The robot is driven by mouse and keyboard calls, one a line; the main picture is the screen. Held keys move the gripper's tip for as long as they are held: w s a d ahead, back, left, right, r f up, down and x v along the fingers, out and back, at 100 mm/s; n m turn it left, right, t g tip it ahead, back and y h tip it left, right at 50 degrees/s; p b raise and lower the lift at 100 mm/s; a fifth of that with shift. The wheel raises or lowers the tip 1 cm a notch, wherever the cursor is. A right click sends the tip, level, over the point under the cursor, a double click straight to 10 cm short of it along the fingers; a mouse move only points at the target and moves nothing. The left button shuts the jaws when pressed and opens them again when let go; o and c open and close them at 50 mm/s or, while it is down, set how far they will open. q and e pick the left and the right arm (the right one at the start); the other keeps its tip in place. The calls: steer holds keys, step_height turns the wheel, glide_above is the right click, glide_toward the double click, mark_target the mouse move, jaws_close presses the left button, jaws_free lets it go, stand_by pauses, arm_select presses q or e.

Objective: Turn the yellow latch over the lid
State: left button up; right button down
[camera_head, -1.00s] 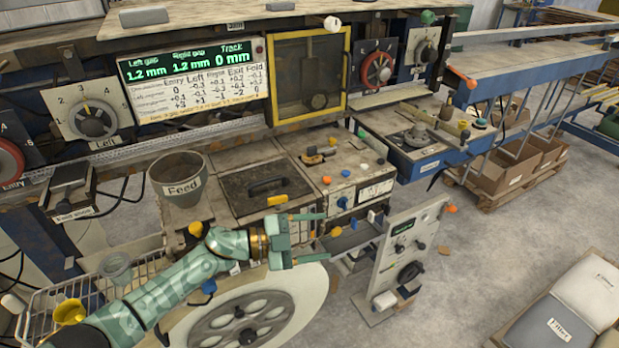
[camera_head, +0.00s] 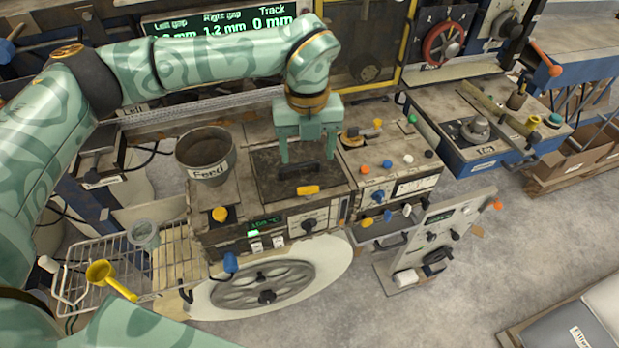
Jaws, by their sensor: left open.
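The yellow latch (camera_head: 308,190) is a small block at the front edge of the dark square lid (camera_head: 268,187), in front of the lid's black handle (camera_head: 293,174). The lid lies flat and closed on top of the machine box. My left gripper (camera_head: 308,160) points down over the lid, its two fingers apart, with the handle below and between them. The latch is just nearer than the fingertips, and nothing is held. I cannot tell whether the fingertips touch the handle. My right gripper is not in view.
The grey Feed cup (camera_head: 203,160) stands left of the lid. A panel with coloured knobs (camera_head: 388,165) is at the right. A wire basket (camera_head: 130,268) holds a yellow scoop (camera_head: 104,272). My left arm covers part of the display (camera_head: 215,22).

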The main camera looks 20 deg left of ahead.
mark_target(308, 188)
arm_select(q)
step_height(308, 188, down, 11)
steer(key=shift+r+p, duration=0.2)
steer(key=shift+p, duration=0.15)
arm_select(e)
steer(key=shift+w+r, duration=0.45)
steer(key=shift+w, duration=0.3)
arm_select(q)
steer(key=c, duration=1)
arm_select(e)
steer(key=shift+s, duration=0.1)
